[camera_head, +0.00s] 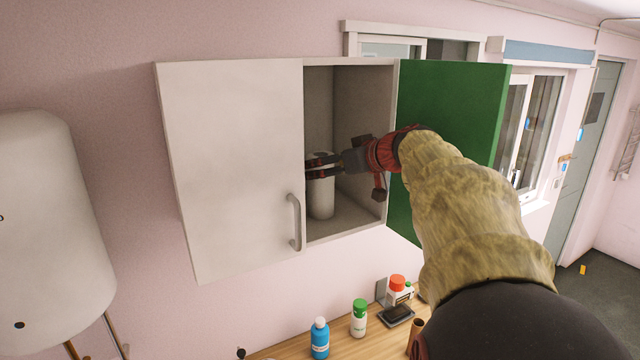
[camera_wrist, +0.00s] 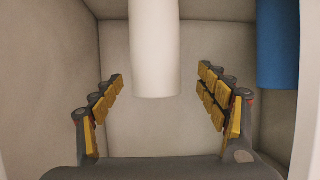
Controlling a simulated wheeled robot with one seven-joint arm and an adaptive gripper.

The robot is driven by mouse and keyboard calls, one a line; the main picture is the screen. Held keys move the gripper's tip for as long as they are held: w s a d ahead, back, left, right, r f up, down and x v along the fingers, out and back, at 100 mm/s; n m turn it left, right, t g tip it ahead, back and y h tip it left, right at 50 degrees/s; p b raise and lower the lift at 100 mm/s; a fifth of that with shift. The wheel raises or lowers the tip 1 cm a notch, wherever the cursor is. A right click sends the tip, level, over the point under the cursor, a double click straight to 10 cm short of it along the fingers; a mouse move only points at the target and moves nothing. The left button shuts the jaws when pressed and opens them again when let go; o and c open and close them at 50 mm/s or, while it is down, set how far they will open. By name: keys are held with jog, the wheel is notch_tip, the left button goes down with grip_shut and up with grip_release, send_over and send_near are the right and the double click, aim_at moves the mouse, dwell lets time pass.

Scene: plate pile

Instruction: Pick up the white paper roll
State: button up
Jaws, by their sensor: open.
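The white paper roll (camera_head: 321,197) stands upright on the floor of the wall cabinet (camera_head: 345,226), in its open right half. In the wrist view the roll (camera_wrist: 154,50) shows between and beyond the two fingers. My gripper (camera_head: 318,168) reaches into the cabinet from the right at about the roll's upper part, and its fingers hide some of it in the head view. In the wrist view my gripper (camera_wrist: 162,88) is open, with one finger on each side of the roll and a visible gap to both. I cannot tell how deep the roll sits between the fingers.
A blue object (camera_wrist: 278,45) is at the right in the wrist view. The left cabinet door (camera_head: 235,160) is shut; the green right door (camera_head: 455,120) stands open near my arm. Bottles, including a blue one (camera_head: 320,340), stand on the counter (camera_head: 285,347) below.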

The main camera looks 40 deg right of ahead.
jog(key=x, duration=0.2)
jog(key=p+x, duration=0.1)
jog(key=x, duration=0.1)
jog(key=shift+w+d+f, duration=0.1)
jog(key=shift+d, duration=0.15)
jog(key=shift+c, duration=0.4)
jog(key=c, duration=1.6)
jog(key=shift+c, duration=0.3)
